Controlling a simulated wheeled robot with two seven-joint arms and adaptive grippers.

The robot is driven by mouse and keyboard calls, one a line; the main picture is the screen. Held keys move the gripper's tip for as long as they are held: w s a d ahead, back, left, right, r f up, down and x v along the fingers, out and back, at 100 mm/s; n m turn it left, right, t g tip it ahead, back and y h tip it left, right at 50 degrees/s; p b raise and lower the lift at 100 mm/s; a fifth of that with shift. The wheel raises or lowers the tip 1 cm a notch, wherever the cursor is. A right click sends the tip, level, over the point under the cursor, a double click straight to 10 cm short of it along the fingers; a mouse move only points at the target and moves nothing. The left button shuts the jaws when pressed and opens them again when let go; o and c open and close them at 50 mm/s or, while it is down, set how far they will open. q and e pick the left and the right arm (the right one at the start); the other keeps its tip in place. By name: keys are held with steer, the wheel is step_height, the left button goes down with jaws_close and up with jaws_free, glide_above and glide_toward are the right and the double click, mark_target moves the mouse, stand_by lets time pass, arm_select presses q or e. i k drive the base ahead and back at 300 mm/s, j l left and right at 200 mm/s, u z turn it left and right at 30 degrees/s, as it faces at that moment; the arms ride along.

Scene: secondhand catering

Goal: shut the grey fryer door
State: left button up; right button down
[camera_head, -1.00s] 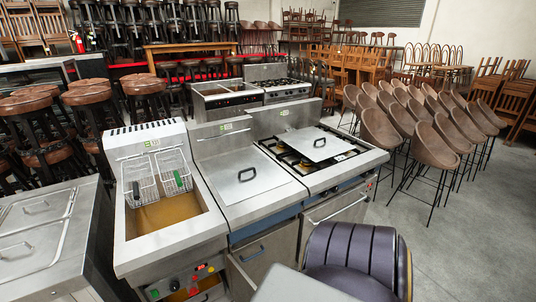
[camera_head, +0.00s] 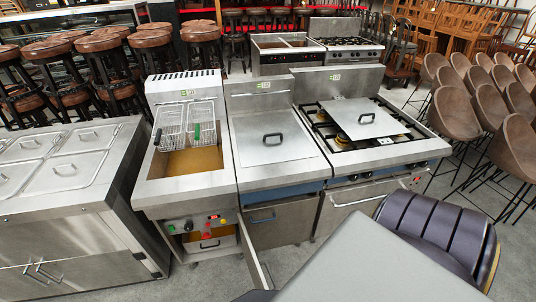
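The fryer (camera_head: 187,183) stands left of centre, with two wire baskets (camera_head: 187,120) over yellow-brown oil. Its front panel carries knobs and red and green controls. Below the panel its cabinet is open, and a drawer-like part with a handle shows inside. The grey fryer door (camera_head: 252,252) stands swung out at the right side of that opening, seen nearly edge-on. Its lower part runs down behind a dark shape at the bottom edge. Neither of my grippers can be made out in this view.
A steel counter with lids (camera_head: 67,165) stands to the left. A unit with a handled lid (camera_head: 270,139) and a gas range (camera_head: 381,155) adjoin the fryer on the right. A purple padded chair (camera_head: 435,240) is at front right. Some grey floor shows before the fryer.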

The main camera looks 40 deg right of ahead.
mark_target(258, 269)
steer(key=k+l, duration=0.15)
steer(key=l, duration=0.25)
steer(key=k+l, duration=0.1)
steer(key=l, duration=0.3)
steer(key=k+l, duration=0.15)
steer(key=l, duration=0.25)
steer(key=k+l, duration=0.15)
steer(key=l, duration=0.25)
